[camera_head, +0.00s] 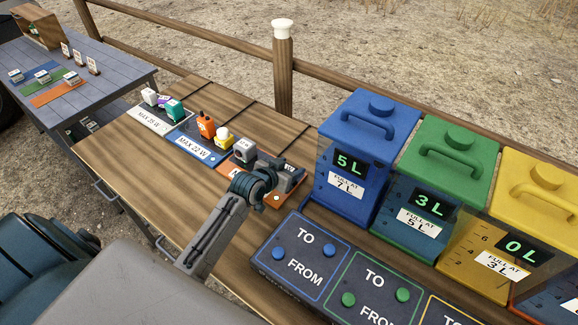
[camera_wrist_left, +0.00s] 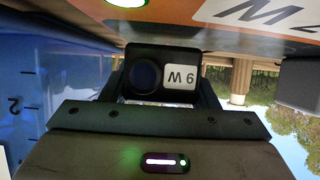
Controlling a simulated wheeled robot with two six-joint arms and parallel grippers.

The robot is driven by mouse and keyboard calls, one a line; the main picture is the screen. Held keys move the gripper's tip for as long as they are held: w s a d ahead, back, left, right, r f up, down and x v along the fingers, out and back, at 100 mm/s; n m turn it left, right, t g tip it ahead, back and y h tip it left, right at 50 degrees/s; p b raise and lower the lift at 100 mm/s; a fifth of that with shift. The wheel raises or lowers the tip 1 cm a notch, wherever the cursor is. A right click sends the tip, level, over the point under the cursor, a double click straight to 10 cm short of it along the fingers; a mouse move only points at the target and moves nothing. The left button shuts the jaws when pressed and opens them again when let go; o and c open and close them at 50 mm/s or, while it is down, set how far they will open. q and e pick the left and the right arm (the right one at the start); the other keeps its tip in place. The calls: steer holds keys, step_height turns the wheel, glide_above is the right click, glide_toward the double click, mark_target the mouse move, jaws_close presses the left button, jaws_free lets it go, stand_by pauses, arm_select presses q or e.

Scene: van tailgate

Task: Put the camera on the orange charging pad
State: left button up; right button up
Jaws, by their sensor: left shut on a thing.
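The orange charging pad (camera_head: 230,172) lies on the wooden tailgate, at the right end of a row of pads. My left gripper (camera_head: 268,178) is low over this pad and covers much of it. In the left wrist view, which is upside down, the gripper (camera_wrist_left: 147,88) is shut on a small black camera (camera_wrist_left: 145,74) with a dark round lens and a "6 W" label. The orange pad's edge (camera_wrist_left: 200,12) shows right by the camera. I cannot tell whether the camera touches the pad. My right gripper is not in view.
A grey device (camera_head: 245,149) stands close to the gripper's left. The blue pad (camera_head: 191,145) and white pad (camera_head: 150,120) hold several devices. A blue tank (camera_head: 362,150) rises just right of the gripper. The to/from panel (camera_head: 305,262) is nearer me.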

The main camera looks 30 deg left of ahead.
arm_select(q)
steer(key=shift+f, duration=0.2)
steer(key=o, duration=1.1)
steer(key=shift+f, duration=0.1)
steer(key=shift+c, duration=0.2)
steer(key=b+v, duration=0.1)
steer(key=v, duration=1.1)
